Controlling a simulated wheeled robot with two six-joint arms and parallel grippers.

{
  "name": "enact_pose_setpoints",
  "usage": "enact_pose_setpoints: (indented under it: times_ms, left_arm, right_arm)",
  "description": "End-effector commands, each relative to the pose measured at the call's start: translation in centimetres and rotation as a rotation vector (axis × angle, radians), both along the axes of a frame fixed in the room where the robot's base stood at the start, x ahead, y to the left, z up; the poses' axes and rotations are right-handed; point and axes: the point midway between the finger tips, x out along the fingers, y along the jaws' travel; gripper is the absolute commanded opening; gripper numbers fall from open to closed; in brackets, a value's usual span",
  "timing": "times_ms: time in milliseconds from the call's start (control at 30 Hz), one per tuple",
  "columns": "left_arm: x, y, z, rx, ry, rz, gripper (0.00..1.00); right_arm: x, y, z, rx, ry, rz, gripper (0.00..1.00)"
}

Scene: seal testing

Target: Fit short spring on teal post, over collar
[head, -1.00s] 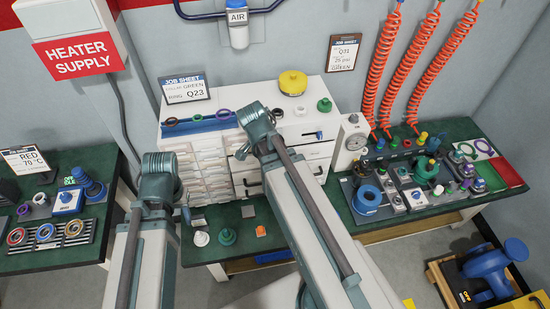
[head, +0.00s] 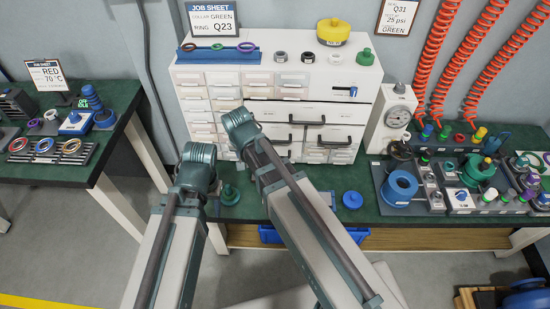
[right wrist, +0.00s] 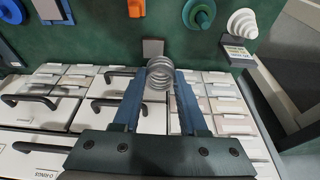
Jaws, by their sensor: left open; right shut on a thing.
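My right gripper (right wrist: 159,80) is shut on a short silver coil spring (right wrist: 160,70), held between its two blue fingertips in the right wrist view. The spring stands out past the fingertips, apart from the post. In the head view the teal post (head: 229,194) stands on the green bench between my arms. My left gripper (head: 214,204) is open and empty, mostly hidden by its own arm. My right gripper is hidden behind its arm in the head view.
A white stepped cone (right wrist: 242,23) and an orange piece (right wrist: 136,8) lie near the post. A blue disc (head: 352,200) lies on the bench to the right. A white drawer cabinet (head: 360,95) with black handles stands behind. Blue spool (head: 400,186) and fittings crowd the right bench.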

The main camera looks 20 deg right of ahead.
Motion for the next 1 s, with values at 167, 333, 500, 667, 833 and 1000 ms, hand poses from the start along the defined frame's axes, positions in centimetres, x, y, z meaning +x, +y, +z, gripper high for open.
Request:
enact_pose_setpoints:
  times_ms: [167,333,500,667,833,1000]
  left_arm:
    - [0.0,0.0,-4.7,0.000,0.000,0.000,0.46]
    - [0.0,0.0,-6.4,0.000,0.000,0.000,0.46]
    - [0.0,0.0,-6.9,0.000,0.000,0.000,0.46]
    - [0.0,0.0,-6.9,0.000,0.000,0.000,0.46]
    - [0.0,0.0,-7.3,0.000,0.000,0.000,0.46]
    - [0.0,0.0,-8.4,0.000,0.000,0.000,0.46]
  right_arm:
    - [1.0,4.6,-4.6,-0.001,-0.008,0.231,0.00]
    - [1.3,7.2,-6.3,-0.003,-0.013,0.367,0.00]
    - [1.4,8.3,-6.8,-0.004,-0.017,0.426,0.00]
    - [1.4,8.4,-6.7,-0.004,-0.017,0.433,0.00]
    - [1.4,8.4,-7.2,-0.004,-0.017,0.431,0.00]
    - [1.4,8.4,-8.3,-0.004,-0.017,0.431,0.00]
